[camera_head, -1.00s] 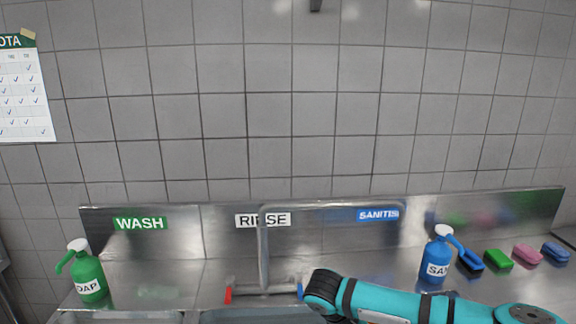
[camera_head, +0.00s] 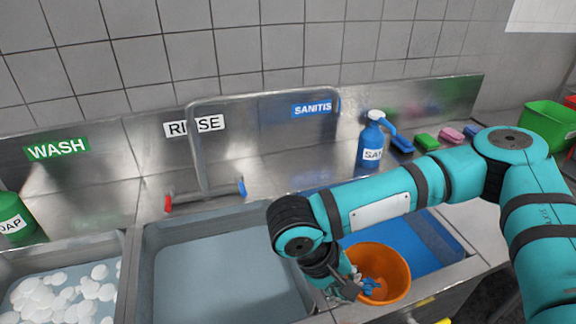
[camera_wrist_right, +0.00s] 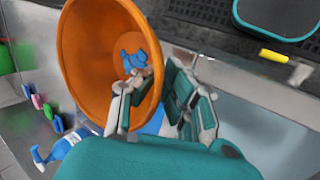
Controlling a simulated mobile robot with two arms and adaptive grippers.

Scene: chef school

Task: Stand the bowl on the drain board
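An orange bowl (camera_head: 398,272) is at the front of the blue-filled basin, overlapping its front edge in the head view. Its opening faces up toward the head camera, and a blue shape (camera_head: 371,286) shows inside. My right gripper (camera_head: 350,285) is at the bowl's left rim. In the right wrist view the bowl (camera_wrist_right: 82,50) is large, and my right gripper (camera_wrist_right: 152,103) has one finger inside the wall and one outside, closed on the rim. I cannot clearly identify the drain board. My left gripper is out of view.
The rinse basin (camera_head: 141,262) and suds basin lie to the left. A faucet (camera_head: 200,150) and a blue bottle (camera_head: 371,145) stand behind. The wrist view shows a dark ridged surface (camera_wrist_right: 205,12) and a teal-rimmed tray (camera_wrist_right: 240,22).

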